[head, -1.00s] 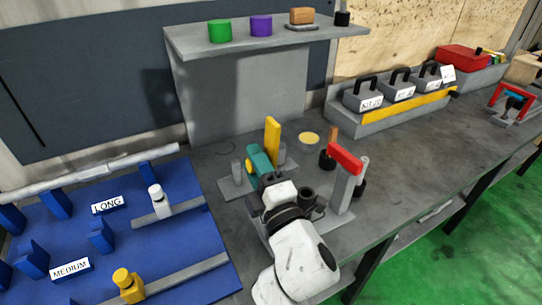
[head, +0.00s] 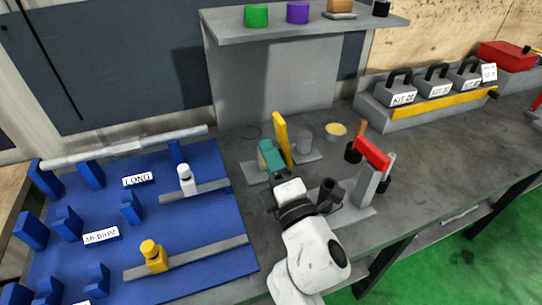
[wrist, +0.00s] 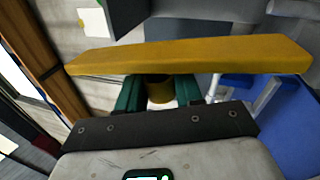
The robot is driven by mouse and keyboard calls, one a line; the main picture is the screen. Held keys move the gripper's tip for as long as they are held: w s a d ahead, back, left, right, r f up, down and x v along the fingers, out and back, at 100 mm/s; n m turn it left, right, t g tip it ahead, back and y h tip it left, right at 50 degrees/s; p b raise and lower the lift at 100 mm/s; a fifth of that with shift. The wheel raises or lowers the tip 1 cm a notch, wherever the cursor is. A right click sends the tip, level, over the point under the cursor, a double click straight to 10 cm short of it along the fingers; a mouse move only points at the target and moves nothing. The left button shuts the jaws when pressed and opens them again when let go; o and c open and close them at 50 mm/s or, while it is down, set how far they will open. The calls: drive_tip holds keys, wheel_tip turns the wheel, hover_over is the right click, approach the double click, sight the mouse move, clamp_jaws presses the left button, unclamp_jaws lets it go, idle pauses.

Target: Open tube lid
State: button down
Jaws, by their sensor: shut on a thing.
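A yellow bar (head: 282,138) stands nearly upright on a small grey base on the bench. In the wrist view the yellow bar (wrist: 190,54) crosses just past my fingers. My gripper (head: 270,158) has teal fingers and is beside the bar on its left in the head view. In the wrist view my gripper (wrist: 160,92) has its fingers on either side of a dark yellow round part (wrist: 160,90). I cannot tell whether this part is joined to the bar. No part is clearly marked as the tube lid.
A blue board (head: 215,255) with holders and labels lies left. A red-topped stand (head: 372,153) and a black cup (head: 330,193) are close right of my arm. A yellow-topped disc (head: 335,130) lies behind. A grey shelf (head: 345,20) overhangs the back.

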drive_tip(key=c, duration=0.8)
unclamp_jaws()
drive_tip(key=shift+b+v, duration=0.35)
drive_tip(key=shift+v, duration=5.05)
drive_tip(key=shift+f, duration=0.1)
drive_tip(key=s+d+f+m+g+h, duration=0.3)
drive_tip(key=d+f+m+g+h, duration=0.15)
drive_tip(key=d+f+m, duration=0.45)
drive_tip(key=s+d+f+m+g+h, duration=0.2)
drive_tip(key=d+f+m+g+h, duration=0.2)
drive_tip(key=d+f+m+h, duration=0.5)
drive_tip(key=s+d+f+m+g+y, duration=0.1)
drive_tip(key=s+f+m+g+y, duration=0.1)
drive_tip(key=s, duration=0.4)
drive_tip(key=s+d+f+m+g+y, duration=0.1)
drive_tip(key=s+f+m+g, duration=0.1)
drive_tip(key=s, duration=0.5)
drive_tip(key=s+d+f+m+g+y, duration=0.1)
drive_tip(key=s+f+m+g+y, duration=0.1)
drive_tip(key=s+f+g, duration=0.2)
drive_tip(key=shift+s+d+f+m+g+y, duration=0.1)
drive_tip(key=shift+s+d+m+g+y, duration=0.1)
drive_tip(key=shift+s+g, duration=0.4)
drive_tip(key=shift+s+d+m+g+y, duration=0.1)
drive_tip(key=shift+s+g+y, duration=0.05)
drive_tip(key=shift+s+g, duration=0.4)
